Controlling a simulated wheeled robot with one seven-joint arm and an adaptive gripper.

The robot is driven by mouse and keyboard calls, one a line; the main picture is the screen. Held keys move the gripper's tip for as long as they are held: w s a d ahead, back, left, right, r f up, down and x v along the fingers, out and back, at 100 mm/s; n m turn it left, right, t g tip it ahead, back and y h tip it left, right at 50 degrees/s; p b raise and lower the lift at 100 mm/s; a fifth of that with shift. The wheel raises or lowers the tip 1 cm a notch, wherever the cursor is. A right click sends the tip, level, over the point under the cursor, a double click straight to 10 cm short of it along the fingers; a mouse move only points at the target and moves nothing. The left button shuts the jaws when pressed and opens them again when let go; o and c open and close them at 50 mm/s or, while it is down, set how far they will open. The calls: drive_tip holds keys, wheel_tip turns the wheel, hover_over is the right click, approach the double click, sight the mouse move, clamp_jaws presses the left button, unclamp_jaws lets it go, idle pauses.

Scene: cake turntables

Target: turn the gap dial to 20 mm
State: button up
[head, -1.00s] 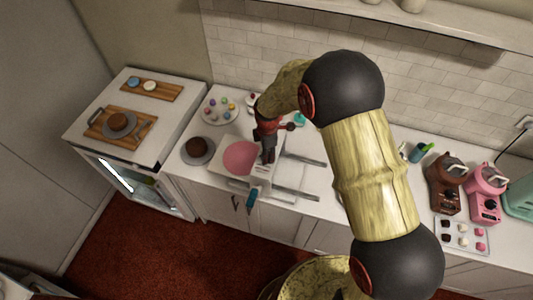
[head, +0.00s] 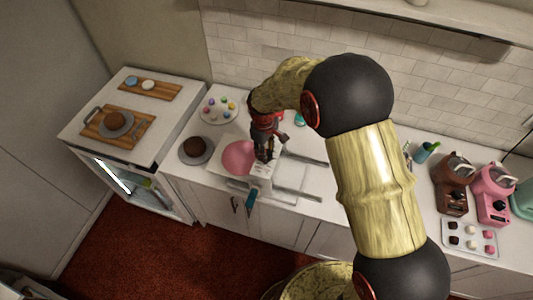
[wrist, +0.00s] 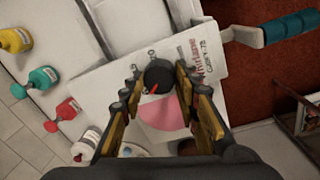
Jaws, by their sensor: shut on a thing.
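The gap dial (wrist: 158,75) is a round black knob with a red pointer mark, on the white printed panel (wrist: 105,88) of a machine. In the wrist view the mark points to the lower left of the picture. In the head view my gripper (head: 264,153) is over the white machine beside a pink disc (head: 238,158); the dial is hidden there.
A chocolate cake on a grey plate (head: 208,158) stands left of the machine. A plate of colourful pieces (head: 236,118) is behind it. In the wrist view, several coloured bottles (wrist: 42,78) stand at left and a teal handle (wrist: 285,28) is at upper right.

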drive_tip(key=m+b, duration=0.2)
drive_tip(key=m, duration=0.4)
drive_tip(key=shift+w, duration=0.1)
drive_tip(key=m+b, duration=0.1)
drive_tip(key=m, duration=0.5)
drive_tip(key=shift+m+g, duration=0.4)
drive_tip(key=m, duration=0.6)
drive_tip(key=shift+w+b, duration=0.1)
drive_tip(key=shift+b, duration=0.3)
drive_tip(key=m, duration=0.6)
drive_tip(key=shift+d+g, duration=0.1)
drive_tip(key=shift+g, duration=0.2)
drive_tip(key=o, duration=1.1)
drive_tip(key=shift+o, duration=0.3)
drive_tip(key=shift+r, duration=0.1)
